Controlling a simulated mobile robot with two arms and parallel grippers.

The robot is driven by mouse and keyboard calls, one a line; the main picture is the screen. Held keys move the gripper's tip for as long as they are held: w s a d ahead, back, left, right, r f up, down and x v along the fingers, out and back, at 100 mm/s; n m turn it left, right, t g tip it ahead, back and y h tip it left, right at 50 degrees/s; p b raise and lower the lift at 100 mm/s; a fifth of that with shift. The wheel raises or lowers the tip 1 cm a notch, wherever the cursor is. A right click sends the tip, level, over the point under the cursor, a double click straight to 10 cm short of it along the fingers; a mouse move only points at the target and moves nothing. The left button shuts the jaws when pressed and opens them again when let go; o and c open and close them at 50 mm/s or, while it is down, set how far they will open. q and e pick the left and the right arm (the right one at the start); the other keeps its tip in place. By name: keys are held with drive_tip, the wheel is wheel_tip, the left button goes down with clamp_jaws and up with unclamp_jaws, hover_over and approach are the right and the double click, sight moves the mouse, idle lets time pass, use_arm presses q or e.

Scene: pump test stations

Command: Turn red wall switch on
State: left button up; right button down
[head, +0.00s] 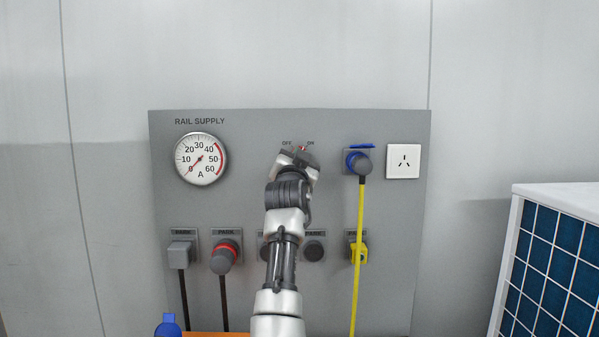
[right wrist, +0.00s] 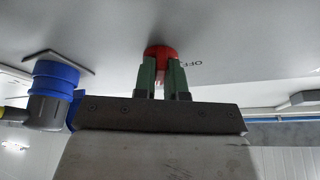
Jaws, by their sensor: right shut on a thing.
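The red wall switch (head: 303,147) is on the grey RAIL SUPPLY panel (head: 240,125), below the OFF and ON labels. In the right wrist view the green fingers (right wrist: 162,78) are shut on the red switch (right wrist: 160,52), one on each side. The OFF label shows beside it. My left gripper is out of view.
A round gauge (head: 201,159) is left of the switch. A blue plug (head: 358,162) with a yellow cable (head: 359,220) and a white socket (head: 403,161) are right. Parked plugs, one grey (head: 180,254) and one red (head: 223,256), sit below. A blue-panelled unit (head: 550,260) stands right.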

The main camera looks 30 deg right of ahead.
drive_tip(key=shift+w+m+g+h, duration=0.1)
drive_tip(key=shift+m+g+h, duration=0.3)
drive_tip(key=shift+m, duration=0.85)
drive_tip(key=shift+m+g+h, duration=0.1)
drive_tip(key=shift+m+g, duration=0.6)
drive_tip(key=shift+m, duration=0.55)
drive_tip(key=shift+r, duration=0.1)
drive_tip(key=c, duration=1.2)
unclamp_jaws()
